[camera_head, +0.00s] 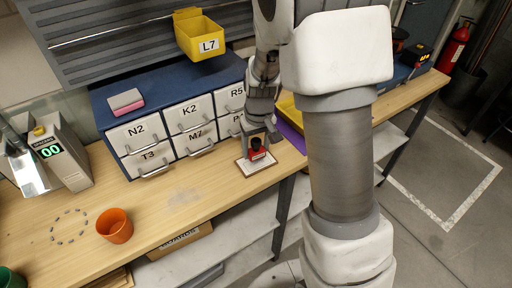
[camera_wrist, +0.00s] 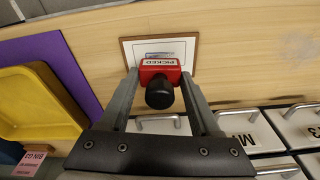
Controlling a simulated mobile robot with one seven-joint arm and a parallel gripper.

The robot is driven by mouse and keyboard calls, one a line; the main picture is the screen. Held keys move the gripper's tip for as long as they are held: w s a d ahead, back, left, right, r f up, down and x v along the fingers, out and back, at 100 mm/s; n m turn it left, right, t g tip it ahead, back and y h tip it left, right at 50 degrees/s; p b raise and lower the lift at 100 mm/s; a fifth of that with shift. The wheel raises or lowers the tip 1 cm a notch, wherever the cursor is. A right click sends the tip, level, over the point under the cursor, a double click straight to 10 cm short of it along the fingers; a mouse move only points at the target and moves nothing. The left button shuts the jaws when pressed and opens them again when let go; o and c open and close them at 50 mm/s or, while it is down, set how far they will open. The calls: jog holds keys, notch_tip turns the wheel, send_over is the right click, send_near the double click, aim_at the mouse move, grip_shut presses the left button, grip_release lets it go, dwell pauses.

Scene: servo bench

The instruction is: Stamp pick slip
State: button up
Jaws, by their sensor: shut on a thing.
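A red stamp (camera_wrist: 160,68) with a black knob and the word PICKED is between my gripper's fingers in the wrist view. My gripper (camera_head: 258,146) is shut on the stamp (camera_head: 257,155), which stands over the pick slip. The pick slip (camera_head: 243,171) is a white sheet with a brown border on the bench, and it also shows in the wrist view (camera_wrist: 185,45). The stamp hides part of the slip. I cannot tell whether the stamp touches the paper.
Labelled drawers (camera_head: 183,112) stand behind the slip. A purple sheet (camera_wrist: 68,65) and a yellow bin (camera_wrist: 35,100) lie beside it. An orange cup (camera_head: 115,226), small grey pieces (camera_head: 69,240) and a scale (camera_head: 52,155) reading 00 are at left. The wood between cup and slip is mostly clear.

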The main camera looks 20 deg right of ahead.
aim_at(256, 139)
jog(key=shift+r+p, duration=1.5)
jog(key=shift+r, duration=0.85)
